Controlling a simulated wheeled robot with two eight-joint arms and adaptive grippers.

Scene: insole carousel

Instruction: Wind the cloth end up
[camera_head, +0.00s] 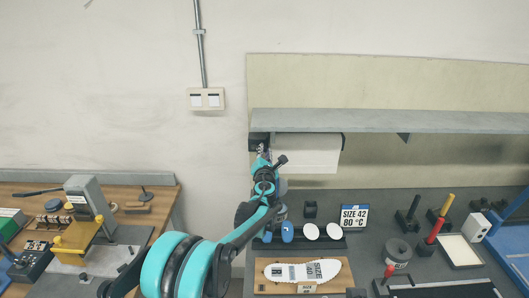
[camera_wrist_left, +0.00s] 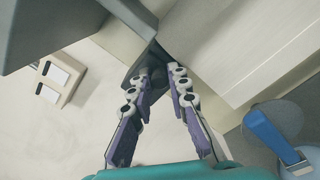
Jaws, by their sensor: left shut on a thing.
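A pale cloth roll (camera_head: 306,155) hangs under the grey wall shelf between dark end brackets, with its loose sheet hanging straight down. In the left wrist view its pale surface (camera_wrist_left: 245,60) fills the upper right. My left gripper (camera_head: 262,152) reaches up to the roll's left end. In the wrist view my left gripper (camera_wrist_left: 160,78) has its fingers drawn in around a dark knob (camera_wrist_left: 146,62) beside the roll, shut on it. The fingertips partly hide the knob. My right gripper is not in view.
The grey shelf (camera_head: 390,121) runs above the roll. Below stands a dark bench with an insole (camera_head: 303,271) on a board, a size sign (camera_head: 354,217) and several upright tools. A wooden workbench with a press (camera_head: 88,205) is at left. Wall sockets (camera_head: 206,99) are left of the shelf.

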